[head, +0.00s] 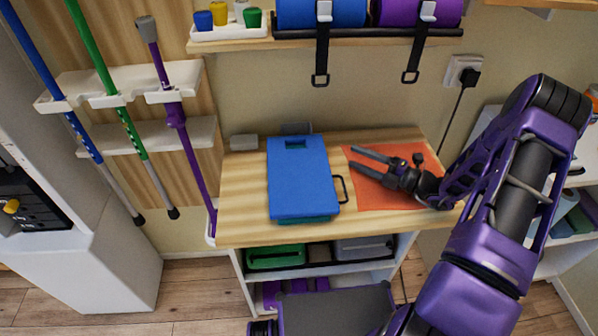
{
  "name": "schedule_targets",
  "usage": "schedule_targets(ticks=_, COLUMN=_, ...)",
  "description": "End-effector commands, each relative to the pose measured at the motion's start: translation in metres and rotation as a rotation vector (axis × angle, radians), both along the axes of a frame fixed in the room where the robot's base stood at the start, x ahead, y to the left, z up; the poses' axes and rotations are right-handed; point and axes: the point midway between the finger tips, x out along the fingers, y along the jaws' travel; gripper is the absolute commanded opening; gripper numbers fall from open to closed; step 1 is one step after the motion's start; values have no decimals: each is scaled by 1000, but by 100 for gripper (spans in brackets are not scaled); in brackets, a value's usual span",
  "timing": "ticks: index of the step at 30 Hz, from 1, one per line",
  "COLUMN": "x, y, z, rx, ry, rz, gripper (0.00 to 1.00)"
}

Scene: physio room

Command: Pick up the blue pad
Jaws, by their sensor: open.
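The blue pad (300,179) is a flat rectangle with a slot near its far edge. It lies on the wooden tabletop, left of my gripper, and a green edge shows beneath its near side. A dark loop handle (342,189) sticks out at its right side. My gripper (354,160) is open and empty, over the orange mat (378,196), with its fingers pointing left toward the pad. The fingertips appear just right of the pad and apart from it. Their height above the mat is hard to tell.
The wooden table (240,212) has bare room left of the pad. A small grey block (244,142) lies at the back left. A wall shelf (230,45) holds blue and purple rolls, with straps (321,62) hanging down. Poles (186,140) stand in a rack at left.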

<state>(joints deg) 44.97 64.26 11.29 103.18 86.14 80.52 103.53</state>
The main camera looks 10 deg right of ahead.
Motion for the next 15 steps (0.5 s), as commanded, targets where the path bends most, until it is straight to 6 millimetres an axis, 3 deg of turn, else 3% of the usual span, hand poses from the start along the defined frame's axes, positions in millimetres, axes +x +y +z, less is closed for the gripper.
schedule_targets(ticks=4, x=16, y=22, z=0, rx=-1, ry=-1, rz=3, gripper=57)
schedule_targets(ticks=15, x=39, y=48, z=-4, rx=-1, ry=0, rz=4, gripper=57)
